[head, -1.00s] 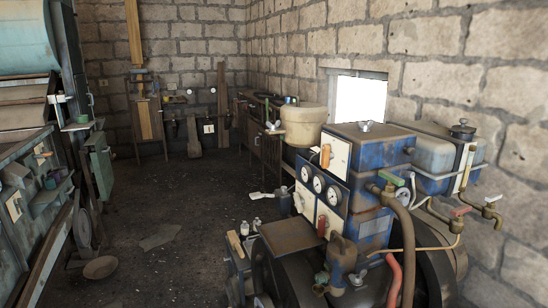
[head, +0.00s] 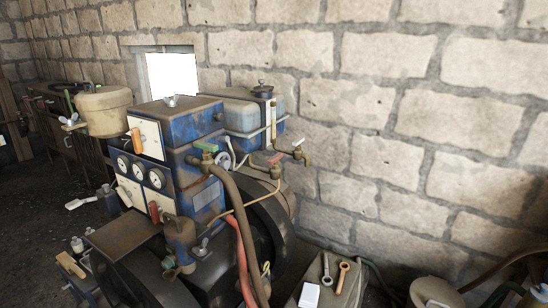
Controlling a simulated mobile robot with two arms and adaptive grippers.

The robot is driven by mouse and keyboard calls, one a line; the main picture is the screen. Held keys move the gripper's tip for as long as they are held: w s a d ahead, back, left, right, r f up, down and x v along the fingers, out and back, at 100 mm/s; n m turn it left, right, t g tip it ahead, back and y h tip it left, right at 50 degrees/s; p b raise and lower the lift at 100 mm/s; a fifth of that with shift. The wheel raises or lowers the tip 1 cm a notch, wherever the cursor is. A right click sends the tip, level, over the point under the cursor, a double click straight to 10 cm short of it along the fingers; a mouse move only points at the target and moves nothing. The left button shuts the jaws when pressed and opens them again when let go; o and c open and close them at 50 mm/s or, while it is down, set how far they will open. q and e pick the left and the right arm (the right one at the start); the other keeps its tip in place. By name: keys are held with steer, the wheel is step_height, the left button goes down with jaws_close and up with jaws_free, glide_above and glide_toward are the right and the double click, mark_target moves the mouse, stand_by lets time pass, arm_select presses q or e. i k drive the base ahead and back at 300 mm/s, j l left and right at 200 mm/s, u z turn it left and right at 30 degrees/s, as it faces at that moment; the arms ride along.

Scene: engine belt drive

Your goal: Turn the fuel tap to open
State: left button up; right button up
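A blue engine unit (head: 180,110) stands against the stone wall, with a grey-blue tank (head: 240,115) behind its right side. A brass tap with a red lever (head: 274,159) sits below the tank, near a thin copper pipe (head: 248,205). A tap with a green lever (head: 206,147) sits at the engine's upper right corner, by a thick brown hose. A tap with a pale lever (head: 298,143) sticks out to the right of the tank. The views carry no label saying which is the fuel tap, and I cannot tell whether any is open. Neither gripper is in view.
A beige bowl-shaped vessel (head: 103,110) stands left of the engine. A dark flywheel (head: 270,225) and a red hose (head: 240,255) are at its front right. A low bench (head: 312,262) with wrenches stands right of it. Dark floor shows at the left.

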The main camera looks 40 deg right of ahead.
mark_target(273, 161)
steer(key=k+l, duration=0.15)
steer(key=l, duration=0.2)
steer(key=k+l, duration=0.15)
steer(key=l, duration=0.2)
steer(key=k+l, duration=0.15)
steer(key=l, duration=0.2)
steer(key=k+l, duration=0.2)
steer(key=l, duration=0.15)
